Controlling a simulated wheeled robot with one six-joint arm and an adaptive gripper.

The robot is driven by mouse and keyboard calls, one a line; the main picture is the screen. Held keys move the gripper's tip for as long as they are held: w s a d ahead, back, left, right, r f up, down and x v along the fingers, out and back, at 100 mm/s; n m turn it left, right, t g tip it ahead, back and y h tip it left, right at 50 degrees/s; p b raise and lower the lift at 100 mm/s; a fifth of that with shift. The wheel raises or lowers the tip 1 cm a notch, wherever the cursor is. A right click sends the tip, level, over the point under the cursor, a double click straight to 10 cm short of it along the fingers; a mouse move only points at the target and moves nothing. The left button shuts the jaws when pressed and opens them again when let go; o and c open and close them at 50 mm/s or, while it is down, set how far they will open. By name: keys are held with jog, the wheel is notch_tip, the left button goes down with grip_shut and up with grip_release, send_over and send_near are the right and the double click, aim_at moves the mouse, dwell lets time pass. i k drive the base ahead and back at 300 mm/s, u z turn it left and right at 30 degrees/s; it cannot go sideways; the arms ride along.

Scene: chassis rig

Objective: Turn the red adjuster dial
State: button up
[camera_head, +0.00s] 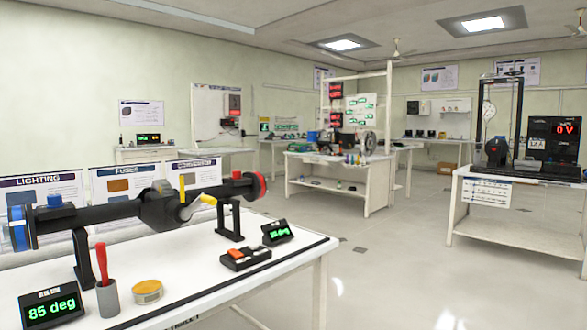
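The red adjuster dial (260,187) is at the right end of a black axle-like bar (105,214) on the white bench at the lower left. It is seen nearly edge-on, so its markings cannot be read. A blue dial (18,229) sits at the bar's left end. A small display (278,233) with green digits stands below and right of the red dial; its digits are too small to read surely. My gripper is not in view, and nothing touches the red dial.
The bench (215,293) also holds a grey cup (107,298) with a red-handled tool, a yellow round tin (147,291) and a black tray (245,258) with orange pieces. The floor (400,280) right of the bench is clear. Another bench (515,227) stands at the right.

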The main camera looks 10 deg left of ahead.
aim_at(237, 174)
jog(key=z, duration=0.15)
jog(key=i, duration=0.85)
jog(key=u, duration=0.65)
jog(key=i, duration=0.8)
jog(key=u, duration=0.85)
